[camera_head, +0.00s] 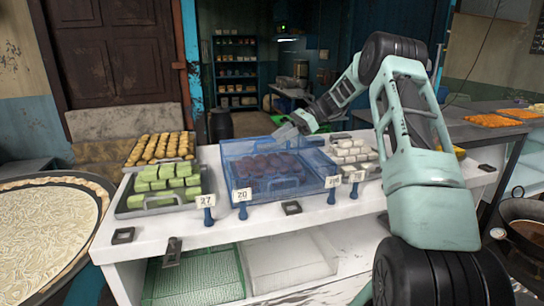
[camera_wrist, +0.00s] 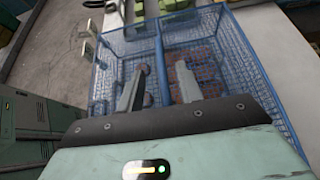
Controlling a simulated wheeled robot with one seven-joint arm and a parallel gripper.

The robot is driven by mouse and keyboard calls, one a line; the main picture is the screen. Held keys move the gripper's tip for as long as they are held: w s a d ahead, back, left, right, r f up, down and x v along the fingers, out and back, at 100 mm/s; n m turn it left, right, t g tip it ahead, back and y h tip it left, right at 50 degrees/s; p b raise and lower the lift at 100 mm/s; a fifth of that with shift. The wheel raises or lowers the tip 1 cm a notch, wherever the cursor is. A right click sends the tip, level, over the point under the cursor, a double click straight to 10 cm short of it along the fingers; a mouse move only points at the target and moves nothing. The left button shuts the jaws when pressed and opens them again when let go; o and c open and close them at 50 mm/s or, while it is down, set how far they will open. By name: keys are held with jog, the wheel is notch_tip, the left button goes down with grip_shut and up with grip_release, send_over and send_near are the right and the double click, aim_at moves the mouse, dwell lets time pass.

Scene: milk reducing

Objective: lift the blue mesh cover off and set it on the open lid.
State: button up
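The blue mesh cover (camera_head: 237,151) stands on the white counter over dark brown pieces. In the wrist view the cover (camera_wrist: 235,50) fills the middle, with a blue bar (camera_wrist: 159,45) crossing its top. My gripper (camera_head: 287,131) is over the cover's back part in the head view. In the wrist view my gripper (camera_wrist: 163,68) has its two fingers apart, with the blue bar running between them. I cannot tell whether the fingers touch the bar or how high they are above it. I cannot make out an open lid with certainty in either view.
A tray of green blocks (camera_head: 165,182) and golden rolls (camera_head: 160,147) are left of the cover. White blocks (camera_head: 352,152) are close on its right. Number cards (camera_head: 242,195) stand along the front. A green mesh tray (camera_head: 195,278) is on the lower shelf.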

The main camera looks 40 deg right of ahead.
aim_at(272, 141)
jog(key=shift+p+x, duration=0.75)
jog(key=shift+x, duration=1.2)
jog(key=shift+w, duration=0.15)
grip_shut()
jog(key=shift+r, duration=0.1)
notch_tip(272, 141, up, 10)
jog(key=b, duration=0.3)
jog(key=shift+b, duration=0.3)
